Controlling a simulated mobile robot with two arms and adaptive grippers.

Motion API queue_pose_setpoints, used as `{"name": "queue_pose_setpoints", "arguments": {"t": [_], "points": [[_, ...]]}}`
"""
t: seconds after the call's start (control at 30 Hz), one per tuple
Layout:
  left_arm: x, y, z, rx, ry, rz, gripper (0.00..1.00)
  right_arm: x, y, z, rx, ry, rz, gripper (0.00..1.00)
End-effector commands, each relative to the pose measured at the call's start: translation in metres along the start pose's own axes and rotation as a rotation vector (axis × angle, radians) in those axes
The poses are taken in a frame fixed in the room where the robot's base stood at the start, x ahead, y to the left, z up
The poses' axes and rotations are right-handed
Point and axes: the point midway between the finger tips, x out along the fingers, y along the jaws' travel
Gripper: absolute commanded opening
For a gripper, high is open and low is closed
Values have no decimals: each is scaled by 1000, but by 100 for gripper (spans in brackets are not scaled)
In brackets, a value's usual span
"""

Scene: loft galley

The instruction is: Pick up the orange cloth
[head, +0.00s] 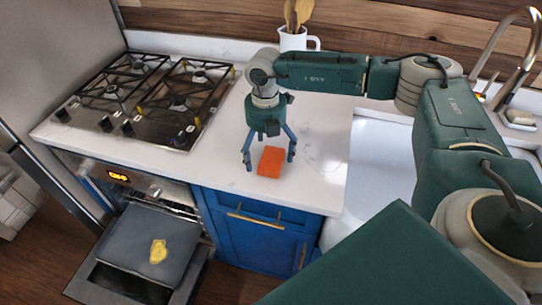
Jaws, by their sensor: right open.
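The orange cloth (271,161) lies on the white countertop near its front edge, between the stove and the sink. It looks like a small flat rectangle. My right gripper (269,160) is open and points down, with one blue finger to the left of the cloth and the other to its right. The fingers appear apart from the cloth; I cannot tell how high the tips are above the counter. My left gripper is not in view.
A gas stove (150,95) is at the left of the counter (222,160). The oven door (135,250) below is open, with a yellow item (158,251) on it. A white pitcher (296,40) with wooden utensils stands behind my right arm. A sink (380,160) is at the right.

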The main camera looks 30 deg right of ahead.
Motion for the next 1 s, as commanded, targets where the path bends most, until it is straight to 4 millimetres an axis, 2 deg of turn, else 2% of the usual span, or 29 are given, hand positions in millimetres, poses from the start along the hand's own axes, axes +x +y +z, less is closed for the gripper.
{"name": "queue_pose_setpoints", "arguments": {"t": [0.13, 0.37, 0.47, 0.6, 1.0], "points": [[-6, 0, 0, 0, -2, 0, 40, 14, 0, 0, 1, 0, -1, 94], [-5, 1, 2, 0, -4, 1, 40, 17, 0, 0, 1, 0, 1, 94], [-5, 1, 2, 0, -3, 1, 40, 16, 0, 0, 1, 0, 1, 78], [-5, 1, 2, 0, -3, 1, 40, 16, 0, 0, 1, 0, 1, 50], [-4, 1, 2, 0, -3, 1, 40, 13, 0, 1, 1, -1, 2, 48]]}}
